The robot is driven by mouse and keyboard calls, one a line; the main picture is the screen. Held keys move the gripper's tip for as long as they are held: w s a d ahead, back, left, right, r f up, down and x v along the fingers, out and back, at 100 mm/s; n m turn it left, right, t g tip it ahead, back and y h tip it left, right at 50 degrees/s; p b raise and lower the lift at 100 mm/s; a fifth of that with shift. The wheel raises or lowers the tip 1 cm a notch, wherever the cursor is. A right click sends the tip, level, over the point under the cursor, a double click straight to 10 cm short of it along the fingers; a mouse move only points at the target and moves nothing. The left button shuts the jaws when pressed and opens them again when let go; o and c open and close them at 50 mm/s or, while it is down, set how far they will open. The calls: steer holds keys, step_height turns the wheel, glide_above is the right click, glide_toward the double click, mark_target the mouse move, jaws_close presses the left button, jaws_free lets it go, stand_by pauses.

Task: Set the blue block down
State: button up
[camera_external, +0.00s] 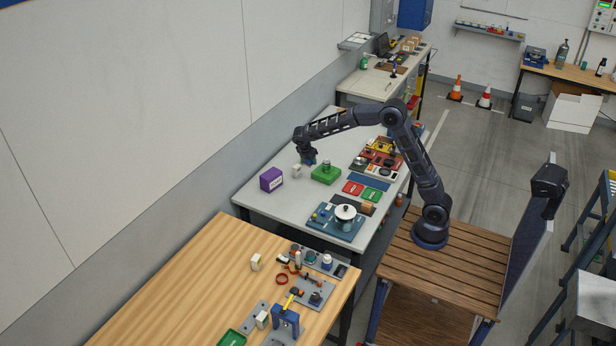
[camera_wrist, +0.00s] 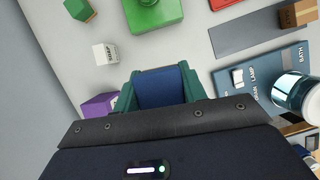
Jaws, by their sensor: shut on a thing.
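My gripper (camera_external: 308,157) is over the grey-white table (camera_external: 262,206), near its wall side, behind the purple box. In the wrist view my gripper (camera_wrist: 160,86) has its two teal fingers shut on the blue block (camera_wrist: 162,90), one on each side. The block's lower part is hidden by the gripper body. The blue block (camera_external: 310,162) shows only as a small patch under the gripper in the external view. I cannot tell whether it touches the table.
Near the gripper are a white cube (camera_external: 296,171), a purple box (camera_external: 271,179) and a green block with a knob (camera_external: 326,175). A blue labelled tray (camera_wrist: 262,91) lies to the right in the wrist view. Bare tabletop shows between the white cube and the green block.

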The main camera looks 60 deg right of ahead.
steer(key=w+d, duration=0.3)
steer(key=d, duration=0.8)
steer(key=w+d, duration=0.2)
steer(key=d, duration=0.8)
steer(key=n, duration=0.2)
glide_above(337, 151)
steer(key=a, duration=0.1)
steer(key=shift+t, duration=0.3)
steer(key=f, duration=1.9)
steer(key=shift+a+f, duration=0.2)
steer(key=shift+f, duration=0.1)
steer(key=shift+f, duration=0.1)
steer(key=o, duration=1)
